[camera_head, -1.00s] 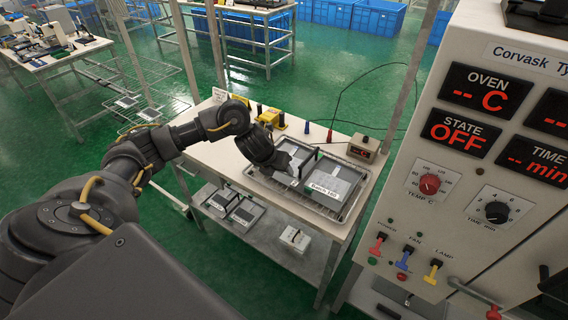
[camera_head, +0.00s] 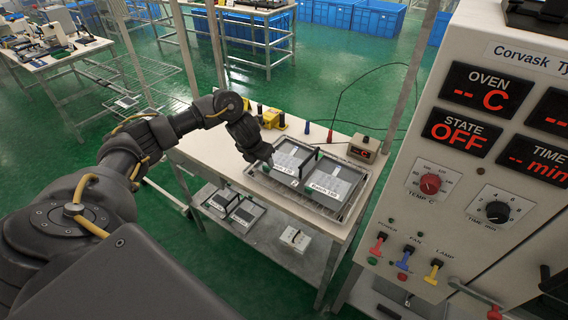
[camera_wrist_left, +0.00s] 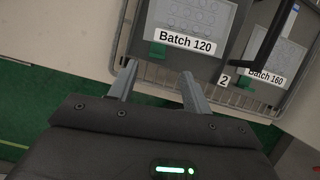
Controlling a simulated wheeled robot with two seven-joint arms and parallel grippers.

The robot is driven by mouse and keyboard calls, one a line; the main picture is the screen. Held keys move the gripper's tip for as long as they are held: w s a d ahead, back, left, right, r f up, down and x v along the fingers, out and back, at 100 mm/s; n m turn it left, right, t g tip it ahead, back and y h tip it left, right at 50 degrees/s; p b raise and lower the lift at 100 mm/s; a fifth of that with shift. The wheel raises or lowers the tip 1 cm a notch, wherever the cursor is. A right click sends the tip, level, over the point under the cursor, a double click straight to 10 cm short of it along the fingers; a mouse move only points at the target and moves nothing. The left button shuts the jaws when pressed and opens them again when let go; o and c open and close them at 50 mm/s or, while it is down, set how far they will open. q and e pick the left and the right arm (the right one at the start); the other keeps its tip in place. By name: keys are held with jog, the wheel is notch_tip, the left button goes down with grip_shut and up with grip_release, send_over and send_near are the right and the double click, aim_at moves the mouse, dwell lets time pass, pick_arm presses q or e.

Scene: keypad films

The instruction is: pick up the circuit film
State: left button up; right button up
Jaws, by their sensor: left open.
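Two grey films in frames lie side by side on a wire tray (camera_head: 272,195) on the bench. The left film (camera_head: 294,155) carries a white label, which reads Batch 120 in the left wrist view (camera_wrist_left: 190,20), with a green tab at its edge. The right film (camera_head: 333,178) is labelled Batch 160 and also shows in the left wrist view (camera_wrist_left: 280,48). My left gripper (camera_wrist_left: 158,82) is open and empty, its two fingers spread below the Batch 120 green tab. In the head view my left gripper (camera_head: 268,161) is at the left film's left edge. Any contact is unclear.
An oven panel (camera_head: 480,160) reading OFF stands at the right. The lower shelf (camera_head: 265,235) holds more frames. The bench top (camera_head: 205,140) is clear at left.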

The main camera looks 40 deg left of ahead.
aim_at(265, 167)
pick_arm(q)
jog(key=shift+f, duration=0.2)
jog(key=x, duration=0.1)
jog(key=p+x, duration=0.1)
jog(key=x, duration=0.1)
jog(key=shift+w+a+f+p, duration=0.15)
jog(key=shift+a+f+p, duration=0.15)
jog(key=shift+w+f, duration=0.25)
jog(key=shift+f, duration=0.3)
jog(key=c, duration=1.1)
